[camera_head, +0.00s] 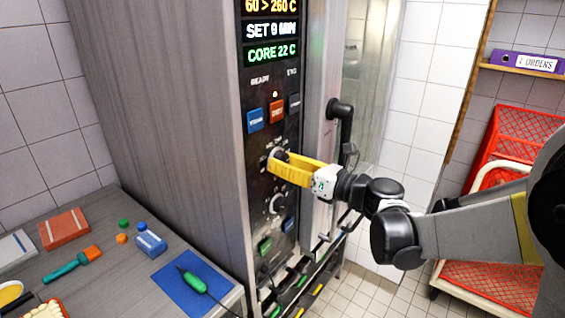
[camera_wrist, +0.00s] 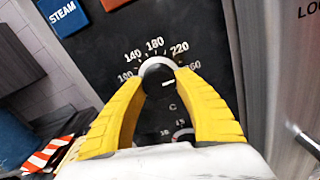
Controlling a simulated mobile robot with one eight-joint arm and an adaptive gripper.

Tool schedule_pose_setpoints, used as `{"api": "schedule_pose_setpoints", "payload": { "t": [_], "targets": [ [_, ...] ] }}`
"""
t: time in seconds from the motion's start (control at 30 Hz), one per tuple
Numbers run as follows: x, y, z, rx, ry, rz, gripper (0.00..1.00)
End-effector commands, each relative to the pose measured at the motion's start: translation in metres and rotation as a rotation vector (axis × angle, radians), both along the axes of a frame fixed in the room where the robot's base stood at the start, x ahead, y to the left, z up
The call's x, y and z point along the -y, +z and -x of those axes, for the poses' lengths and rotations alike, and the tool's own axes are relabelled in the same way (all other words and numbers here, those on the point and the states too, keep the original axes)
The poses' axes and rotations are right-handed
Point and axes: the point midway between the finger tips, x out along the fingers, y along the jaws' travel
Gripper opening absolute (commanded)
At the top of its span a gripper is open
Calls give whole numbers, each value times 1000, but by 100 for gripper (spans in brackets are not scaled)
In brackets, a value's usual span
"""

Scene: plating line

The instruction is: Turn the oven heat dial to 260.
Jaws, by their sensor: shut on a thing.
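The oven heat dial (camera_wrist: 157,68) is a dark round knob with a pale rim, ringed by white numbers from 100 to 260. A short white mark on it points to the right, roughly towards the 260 side. My gripper (camera_wrist: 158,82) has its yellow fingers shut on the knob, one on each side. In the head view my gripper (camera_head: 280,163) reaches the oven panel from the right and hides most of the dial. The oven display (camera_head: 271,29) shows "60 > 260 C", "SET 9 MIN" and "CORE 22 C".
A second dial (camera_head: 275,204) sits below the heat dial. Blue, red and dark buttons (camera_head: 277,111) are above it. The oven door handle (camera_head: 341,125) stands out close to the right of my gripper. A worktop (camera_head: 130,270) with small items is at left.

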Motion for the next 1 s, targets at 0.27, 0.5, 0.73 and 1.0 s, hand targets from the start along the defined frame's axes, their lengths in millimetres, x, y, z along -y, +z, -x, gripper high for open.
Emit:
{"api": "schedule_pose_setpoints", "payload": {
  "t": [0.27, 0.5, 0.73, 1.0],
  "targets": [
    [0, 1, 0, -53, 0, -43, 7],
    [0, 1, 0, -61, 0, -49, 7],
    [0, 1, 0, -60, 0, -48, 43],
    [0, 0, 0, -60, 0, -47, 62]
  ]
}}
